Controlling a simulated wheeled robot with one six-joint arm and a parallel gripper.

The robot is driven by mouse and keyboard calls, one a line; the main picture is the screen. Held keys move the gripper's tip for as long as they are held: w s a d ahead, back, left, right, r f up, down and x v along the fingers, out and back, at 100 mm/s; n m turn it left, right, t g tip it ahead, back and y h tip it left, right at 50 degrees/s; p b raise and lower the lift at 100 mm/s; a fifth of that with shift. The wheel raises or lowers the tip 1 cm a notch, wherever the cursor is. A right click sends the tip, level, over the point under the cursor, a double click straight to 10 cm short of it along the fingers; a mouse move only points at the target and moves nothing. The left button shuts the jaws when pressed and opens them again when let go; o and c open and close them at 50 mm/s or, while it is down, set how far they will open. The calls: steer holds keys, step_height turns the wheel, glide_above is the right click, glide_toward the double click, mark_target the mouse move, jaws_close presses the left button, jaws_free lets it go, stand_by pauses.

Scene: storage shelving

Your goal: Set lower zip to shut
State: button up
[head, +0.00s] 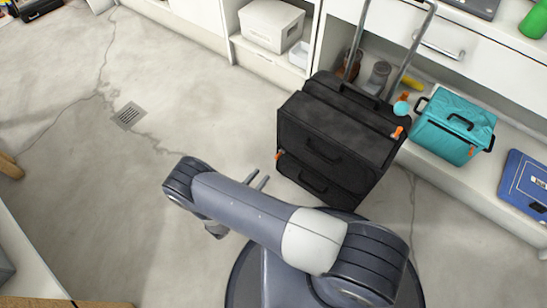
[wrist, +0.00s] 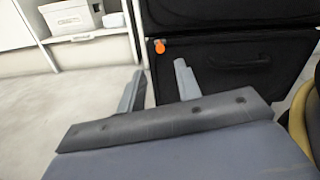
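A black suitcase (head: 335,142) with a raised metal handle stands upright on the floor in front of the shelving. It has an upper and a lower section, each with a dark grip. An orange zip pull (head: 280,153) shows at the left side of its front, near the lower section. In the wrist view the same pull (wrist: 159,46) hangs at the top left corner of the lower section (wrist: 215,67). Another orange pull (head: 397,132) sits at the top right of the case. My gripper (head: 263,181) is open and empty, apart from the suitcase, below and left of the pull.
A teal bag (head: 455,125) and a blue case (head: 525,184) rest on the low shelf at right. A white box (head: 271,25) sits in the shelving. A floor drain (head: 128,115) lies at left. The floor left of the suitcase is clear.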

mark_target(279, 154)
steer(key=b+x, duration=0.1)
steer(key=x, duration=0.8)
steer(key=shift+d, duration=0.1)
steer(key=shift+c, duration=0.3)
jaws_close()
